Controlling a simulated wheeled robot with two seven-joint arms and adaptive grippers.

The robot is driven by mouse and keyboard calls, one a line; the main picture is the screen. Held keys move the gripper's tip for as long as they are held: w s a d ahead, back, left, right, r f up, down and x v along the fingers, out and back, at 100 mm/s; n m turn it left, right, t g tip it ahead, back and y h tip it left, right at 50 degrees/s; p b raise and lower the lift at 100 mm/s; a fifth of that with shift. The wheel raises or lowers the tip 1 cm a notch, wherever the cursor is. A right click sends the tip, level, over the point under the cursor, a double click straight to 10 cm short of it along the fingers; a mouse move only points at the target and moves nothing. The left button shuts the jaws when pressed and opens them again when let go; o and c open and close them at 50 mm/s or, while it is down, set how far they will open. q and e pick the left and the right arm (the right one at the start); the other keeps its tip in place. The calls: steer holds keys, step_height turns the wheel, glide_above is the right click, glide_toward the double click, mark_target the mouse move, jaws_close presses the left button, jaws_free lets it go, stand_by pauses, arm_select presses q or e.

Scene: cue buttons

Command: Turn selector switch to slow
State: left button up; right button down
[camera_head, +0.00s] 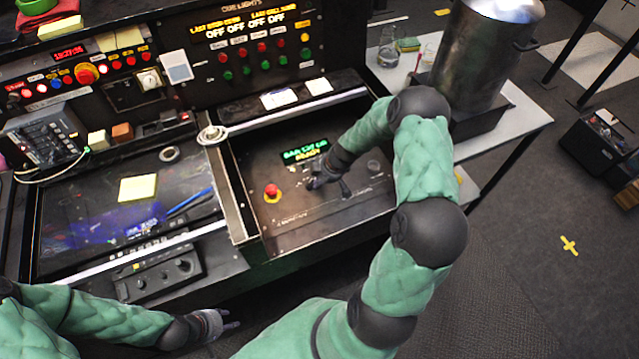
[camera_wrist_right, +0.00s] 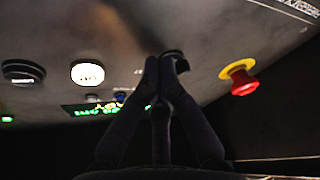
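The control panel (camera_head: 290,230) slopes in front of me, with a lit green and yellow display (camera_head: 305,152). My right gripper (camera_head: 314,185) is low over the panel, just below the display. In the right wrist view its fingertips (camera_wrist_right: 160,64) are drawn together at a small dark knob (camera_wrist_right: 173,53), likely the selector switch. The fingers cover part of it, so its setting and whether it is gripped are unclear. No "slow" label is readable. My left gripper (camera_head: 228,319) is open and empty at the lower left, away from the panel.
A red stop button (camera_head: 271,191) on a yellow ring sits left of my right gripper and also shows in the right wrist view (camera_wrist_right: 241,82). A white button (camera_wrist_right: 87,73) and a black round knob (camera_wrist_right: 23,72) lie on the other side. A metal pot (camera_head: 480,50) stands at right.

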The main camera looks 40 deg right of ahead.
steer(key=shift+w+n+b, duration=0.2)
steer(key=shift+n+b, duration=0.1)
steer(key=shift+b, duration=0.05)
steer(key=shift+w+f+b, duration=0.1)
steer(key=shift+w+b, duration=0.05)
steer(key=shift+b, duration=0.25)
steer(key=n+b, duration=0.1)
steer(key=b, duration=0.1)
steer(key=n+g+y+b, duration=0.1)
steer(key=n+b, duration=0.1)
steer(key=shift+w+d+f, duration=0.15)
steer(key=shift+w, duration=0.15)
steer(key=n+b, duration=0.1)
steer(key=n+g, duration=0.1)
steer(key=n, duration=0.1)
steer(key=shift+w+y+b, duration=0.35)
steer(key=shift+y+b, duration=0.05)
steer(key=shift+d+r, duration=0.1)
steer(key=shift+r, duration=0.1)
steer(key=shift+w, duration=0.1)
